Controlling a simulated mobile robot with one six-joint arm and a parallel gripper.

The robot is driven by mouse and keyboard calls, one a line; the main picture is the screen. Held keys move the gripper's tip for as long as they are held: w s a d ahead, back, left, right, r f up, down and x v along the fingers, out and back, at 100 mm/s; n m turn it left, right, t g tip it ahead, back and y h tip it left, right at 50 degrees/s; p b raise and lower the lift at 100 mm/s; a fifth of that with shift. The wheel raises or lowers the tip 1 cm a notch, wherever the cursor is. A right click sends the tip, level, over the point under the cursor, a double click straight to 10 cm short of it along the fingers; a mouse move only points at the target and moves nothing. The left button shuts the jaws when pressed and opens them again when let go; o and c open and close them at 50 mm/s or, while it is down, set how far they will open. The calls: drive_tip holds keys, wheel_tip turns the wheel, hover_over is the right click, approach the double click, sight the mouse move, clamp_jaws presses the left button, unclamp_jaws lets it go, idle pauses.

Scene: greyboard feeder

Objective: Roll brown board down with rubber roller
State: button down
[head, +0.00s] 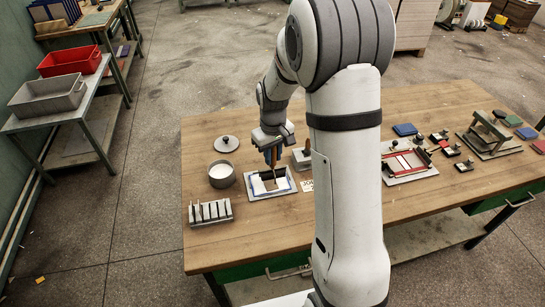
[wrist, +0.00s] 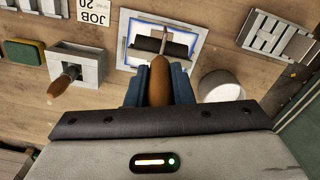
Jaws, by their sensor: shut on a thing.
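My gripper (head: 270,152) points down over the left part of the wooden table. In the wrist view my gripper (wrist: 158,88) has its blue fingers shut on the wooden handle of the rubber roller (wrist: 158,44). The black roller lies across a pale, blue-edged sheet on a flat plate (wrist: 126,58). The roller (head: 265,186) and plate (head: 287,191) also show in the head view, below my gripper. The roller looks low over the sheet; I cannot tell whether it touches. I cannot make out the brown board clearly; the roller and gripper hide part of the plate.
A round pot (head: 222,174) stands left of the plate, with its lid (head: 226,144) behind. A slotted grey rack (head: 210,212) is at front left. In the wrist view, a grey holder (wrist: 88,68) bears a wooden-handled tool, beside a sponge (wrist: 27,56). A red-framed fixture (head: 405,163) is right.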

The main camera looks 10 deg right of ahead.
drive_tip(key=shift+r+p, duration=0.8)
drive_tip(key=shift+r, duration=0.75)
drive_tip(key=shift+w, duration=0.1)
